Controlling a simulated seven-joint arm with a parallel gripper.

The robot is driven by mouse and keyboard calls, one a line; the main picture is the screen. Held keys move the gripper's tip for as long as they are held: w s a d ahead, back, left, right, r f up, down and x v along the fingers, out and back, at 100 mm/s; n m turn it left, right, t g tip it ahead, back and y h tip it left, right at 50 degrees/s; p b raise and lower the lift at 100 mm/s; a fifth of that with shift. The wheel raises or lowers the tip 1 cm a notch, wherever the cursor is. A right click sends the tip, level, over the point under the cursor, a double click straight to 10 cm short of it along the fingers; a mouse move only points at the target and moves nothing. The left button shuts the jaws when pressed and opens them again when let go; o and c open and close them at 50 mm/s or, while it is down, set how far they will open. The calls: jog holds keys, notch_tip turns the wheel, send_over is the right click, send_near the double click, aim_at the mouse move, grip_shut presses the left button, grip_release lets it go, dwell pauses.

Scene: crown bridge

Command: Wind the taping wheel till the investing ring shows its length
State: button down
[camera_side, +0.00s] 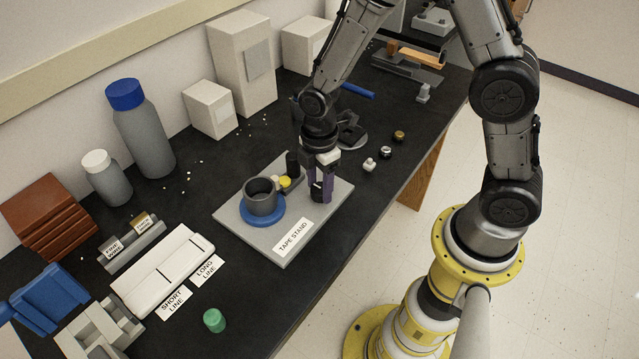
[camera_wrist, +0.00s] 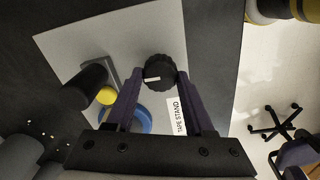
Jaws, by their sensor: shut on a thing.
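The tape stand (camera_side: 235,219) is a grey plate with a "TAPE STAND" label (camera_side: 293,236). The investing ring (camera_side: 263,196) is a dark grey open cup, upright on a blue disc (camera_side: 262,216) on the plate. My gripper (camera_side: 320,192) points down at the right of the plate. In the wrist view its purple fingers are shut on the taping wheel (camera_wrist: 159,72), a black ridged knob with a short white mark. The wheel is mostly hidden by the fingers in the side view. A yellow round piece (camera_side: 285,182) and a black cylinder (camera_side: 292,164) stand between the ring and my gripper.
A white block with slots (camera_side: 163,270) lies at the left, beside "SHORT LINE" and "LONG LINE" labels. A green cylinder (camera_side: 214,320) stands near the front edge. Bottles and pale boxes (camera_side: 243,65) line the wall. Small pieces (camera_side: 370,164) lie right of the plate.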

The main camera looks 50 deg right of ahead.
jog(key=m, duration=1)
jog(key=shift+w+d+m, duration=0.1)
jog(key=shift+m, duration=0.2)
jog(key=m, duration=1)
jog(key=shift+d+m, duration=0.1)
jog(key=shift+m, duration=0.3)
jog(key=shift+r, duration=0.1)
jog(key=shift+c, duration=1.4)
grip_release()
